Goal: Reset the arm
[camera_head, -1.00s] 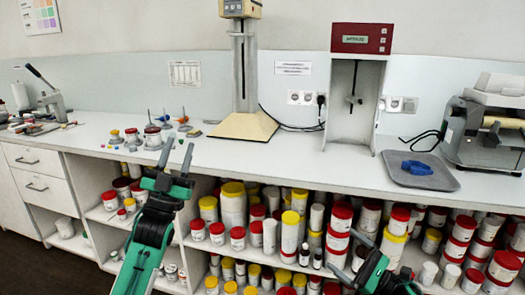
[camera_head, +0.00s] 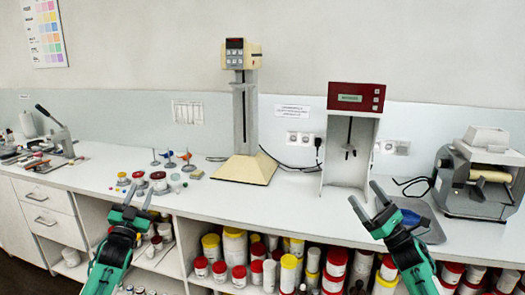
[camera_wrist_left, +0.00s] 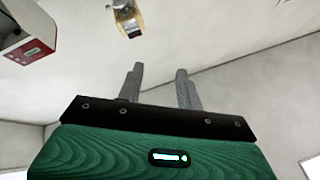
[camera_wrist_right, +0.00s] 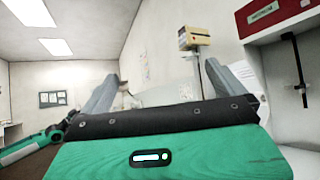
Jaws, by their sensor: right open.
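My left gripper (camera_head: 138,192) is in front of the bench's front edge at the left, fingers pointing up. In the left wrist view its two fingers (camera_wrist_left: 158,72) stand apart with nothing between them. My right gripper (camera_head: 363,190) is at the bench edge in front of the red-topped machine, fingers up and spread. In the right wrist view its fingers (camera_wrist_right: 162,82) are wide apart and empty.
The white bench (camera_head: 200,195) carries a beige stand machine (camera_head: 245,168), a red-topped machine (camera_head: 355,97), a grey tray (camera_head: 428,228), a roller mill (camera_head: 480,175) and small jars (camera_head: 158,180). Tins (camera_head: 235,245) fill the shelves below. The bench's middle front is clear.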

